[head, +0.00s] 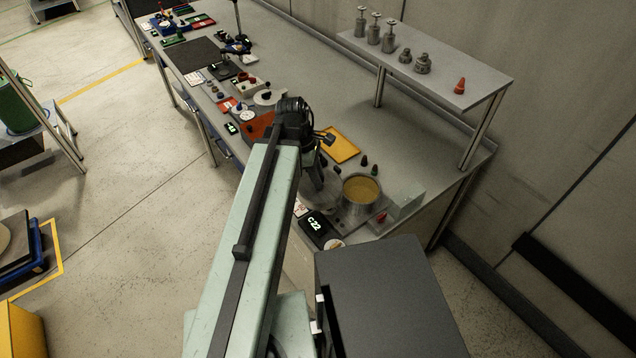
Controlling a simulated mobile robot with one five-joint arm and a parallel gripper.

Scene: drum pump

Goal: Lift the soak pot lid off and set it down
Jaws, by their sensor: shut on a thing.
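The soak pot (359,209) is a round metal pot near the front right end of the bench. It stands open, and yellowish-brown contents show inside. My gripper (314,181) points down just left of the pot, largely hidden by my own arm. It is shut on the soak pot lid (322,199), a grey disc partly covered by the gripper and arm. The lid is beside the pot, clear of its opening. I cannot tell whether it touches the bench or hangs just above it.
A black display (318,228) stands in front of the lid. A raised shelf (430,60) with metal weights runs along the back.

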